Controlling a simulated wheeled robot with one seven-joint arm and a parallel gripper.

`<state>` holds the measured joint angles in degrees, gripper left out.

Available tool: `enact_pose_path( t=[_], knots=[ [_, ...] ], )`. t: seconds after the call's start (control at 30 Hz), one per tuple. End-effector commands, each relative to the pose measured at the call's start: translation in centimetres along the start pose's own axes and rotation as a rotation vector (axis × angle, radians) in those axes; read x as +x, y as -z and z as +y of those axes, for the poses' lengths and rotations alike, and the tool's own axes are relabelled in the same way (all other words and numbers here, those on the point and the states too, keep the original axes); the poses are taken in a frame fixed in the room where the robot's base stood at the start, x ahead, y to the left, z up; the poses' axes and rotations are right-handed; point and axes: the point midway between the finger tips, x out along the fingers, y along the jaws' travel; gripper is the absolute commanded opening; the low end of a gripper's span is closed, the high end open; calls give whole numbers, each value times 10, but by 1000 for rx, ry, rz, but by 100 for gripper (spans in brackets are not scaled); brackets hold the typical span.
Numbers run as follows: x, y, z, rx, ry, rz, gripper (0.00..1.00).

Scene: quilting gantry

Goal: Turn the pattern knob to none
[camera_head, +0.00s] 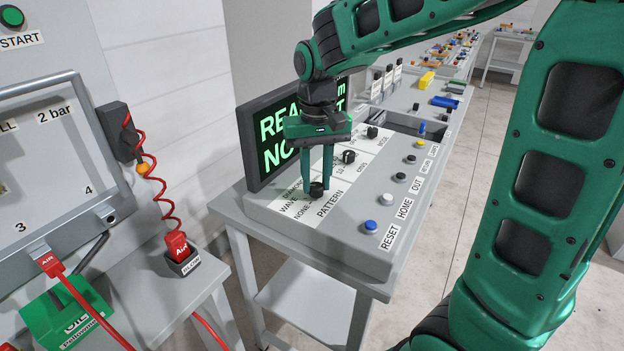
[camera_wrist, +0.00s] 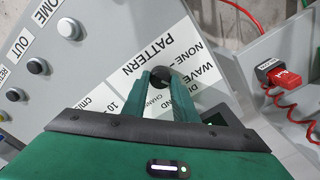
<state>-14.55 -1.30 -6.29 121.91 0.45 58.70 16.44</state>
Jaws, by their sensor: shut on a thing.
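The pattern knob (camera_head: 317,190) is a small black knob on the grey control panel, beside the labels DIAMOND, WAVE, NONE and PATTERN. It also shows in the wrist view (camera_wrist: 160,78), between my fingertips. My gripper (camera_head: 317,188) points down over the panel with both green fingers shut on the knob. The fingers cover part of it in both views, and I cannot tell which label its pointer faces. A black display (camera_head: 262,150) with green text stands behind my gripper and is partly hidden by it.
Two other black knobs (camera_head: 348,156) (camera_head: 372,131) sit farther along the panel. A blue RESET button (camera_head: 370,226) and several other buttons line its right side. A grey stand with a red air hose (camera_head: 165,200) is at the left. Open floor lies to the right.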

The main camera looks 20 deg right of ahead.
Motion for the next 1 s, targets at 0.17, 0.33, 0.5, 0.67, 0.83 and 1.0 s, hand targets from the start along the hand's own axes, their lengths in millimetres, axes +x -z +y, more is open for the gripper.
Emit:
enact_pose_path(
  t=[0.17, 0.33, 0.5, 0.67, 0.83, 1.0],
  knots=[
    [-1, 1, 0, -167, 1, 3, 3],
    [-1, 1, -1, -328, 0, 3, 3],
    [-1, 1, -1, -489, 0, 3, 3],
    [-1, 0, -2, -639, 0, 4, 3],
    [-1, 0, -2, -784, 0, 4, 3],
    [-1, 0, -2, -901, -1, 4, 3]
  ],
)
